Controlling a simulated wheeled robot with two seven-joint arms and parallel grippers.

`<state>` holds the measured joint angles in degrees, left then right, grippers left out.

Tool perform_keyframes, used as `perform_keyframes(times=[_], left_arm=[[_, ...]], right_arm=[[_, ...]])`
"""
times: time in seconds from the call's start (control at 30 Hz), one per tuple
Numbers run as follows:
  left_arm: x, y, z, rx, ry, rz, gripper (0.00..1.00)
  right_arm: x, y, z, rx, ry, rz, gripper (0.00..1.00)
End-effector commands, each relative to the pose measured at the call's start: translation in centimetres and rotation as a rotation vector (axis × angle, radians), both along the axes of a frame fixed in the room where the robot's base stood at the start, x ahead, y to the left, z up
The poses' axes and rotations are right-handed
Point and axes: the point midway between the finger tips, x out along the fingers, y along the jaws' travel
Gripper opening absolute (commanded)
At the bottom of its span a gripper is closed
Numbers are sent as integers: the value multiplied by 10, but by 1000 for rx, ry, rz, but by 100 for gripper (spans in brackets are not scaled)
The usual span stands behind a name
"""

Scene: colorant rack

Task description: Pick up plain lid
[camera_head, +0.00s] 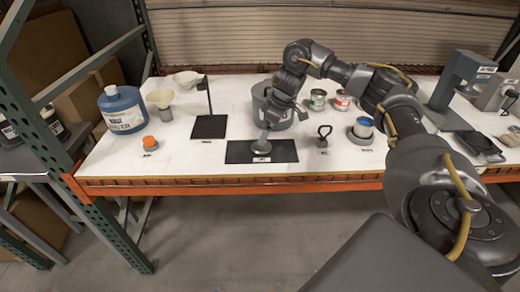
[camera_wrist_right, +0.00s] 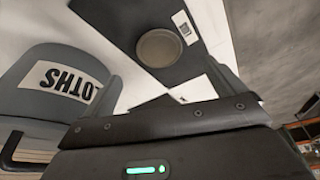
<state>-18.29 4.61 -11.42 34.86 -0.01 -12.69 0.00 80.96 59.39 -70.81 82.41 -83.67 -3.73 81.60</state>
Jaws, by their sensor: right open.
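The plain lid (camera_head: 261,148) is a small grey disc. It lies flat on a black mat (camera_head: 285,154) at the table's front edge, and it shows as a round disc (camera_wrist_right: 158,47) in the right wrist view. My right gripper (camera_head: 274,121) is over the mat, just behind and above the lid in the head view. In the wrist view my right gripper (camera_wrist_right: 166,80) has its two fingers apart with nothing between them, and the lid lies beyond the tips. My left gripper is out of view.
A grey bucket (camera_wrist_right: 45,85) with a cloths label stands close beside the right gripper; it also shows behind my arm (camera_head: 261,105).

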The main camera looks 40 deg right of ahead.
Motion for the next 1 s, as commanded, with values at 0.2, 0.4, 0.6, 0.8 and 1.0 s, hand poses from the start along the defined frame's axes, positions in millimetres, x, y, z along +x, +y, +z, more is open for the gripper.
perform_keyframes(times=[0.2, 0.4, 0.6, 0.8, 1.0], left_arm=[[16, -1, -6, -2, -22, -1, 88], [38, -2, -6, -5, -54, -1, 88], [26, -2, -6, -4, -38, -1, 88], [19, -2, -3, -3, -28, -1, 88], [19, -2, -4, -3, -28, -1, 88]], right_arm=[[6, 4, -20, 1, -1, 3, 95], [8, 7, -27, 2, 1, 4, 95], [13, 10, -55, 1, 4, 4, 95], [18, 13, -70, 0, 1, 5, 95], [19, 13, -71, 0, -1, 5, 95]])
